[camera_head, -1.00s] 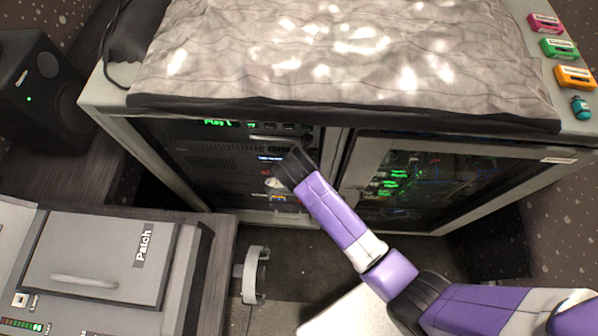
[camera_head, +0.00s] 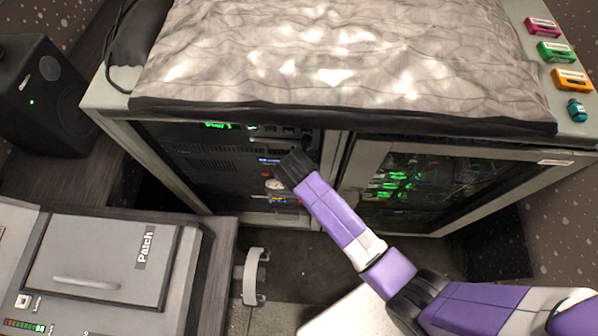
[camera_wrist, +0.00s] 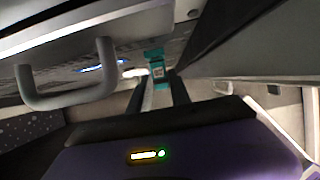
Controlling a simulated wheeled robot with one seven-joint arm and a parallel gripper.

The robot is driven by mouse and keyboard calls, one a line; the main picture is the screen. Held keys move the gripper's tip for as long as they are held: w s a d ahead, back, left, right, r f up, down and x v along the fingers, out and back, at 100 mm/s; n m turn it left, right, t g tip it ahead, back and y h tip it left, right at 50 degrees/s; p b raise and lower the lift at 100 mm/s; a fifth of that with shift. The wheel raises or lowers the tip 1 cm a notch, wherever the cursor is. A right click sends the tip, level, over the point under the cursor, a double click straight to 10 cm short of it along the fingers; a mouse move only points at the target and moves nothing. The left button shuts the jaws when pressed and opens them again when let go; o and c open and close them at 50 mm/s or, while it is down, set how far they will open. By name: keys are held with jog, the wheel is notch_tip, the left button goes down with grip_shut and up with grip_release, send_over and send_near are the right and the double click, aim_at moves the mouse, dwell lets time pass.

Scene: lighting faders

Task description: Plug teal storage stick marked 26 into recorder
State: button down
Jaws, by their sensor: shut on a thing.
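My gripper (camera_wrist: 158,92) is shut on a teal storage stick (camera_wrist: 154,56), which points away from the fingers in the wrist view. A small pale label with dark marks shows on the stick, too small to read. In the head view my gripper (camera_head: 297,160) is at the front of the left rack bay, and the stick is hidden there. The recorder is probably the rack unit with the green display (camera_head: 217,125) near the top of that bay. I cannot tell whether the stick touches any socket.
A grey handle (camera_wrist: 70,92) is close on the left in the wrist view. The rack cabinet's glass door (camera_head: 430,185) is right of my gripper. Pink, green and orange cases and a small teal item (camera_head: 577,110) are on its top. A patch panel (camera_head: 100,260) is at lower left.

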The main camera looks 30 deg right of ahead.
jog(key=shift+w+d+r, duration=0.1)
jog(key=shift+w+d, duration=0.05)
jog(key=shift+w, duration=0.05)
jog(key=c, duration=1.1)
grip_release()
jog(key=s+a+r, duration=0.4)
jog(key=s+a, duration=0.4)
jog(key=s, duration=0.3)
jog(key=shift+s+a+r+b, duration=0.15)
jog(key=shift+s+r+b, duration=0.05)
jog(key=shift+r+b, duration=0.1)
jog(key=shift+f, duration=0.1)
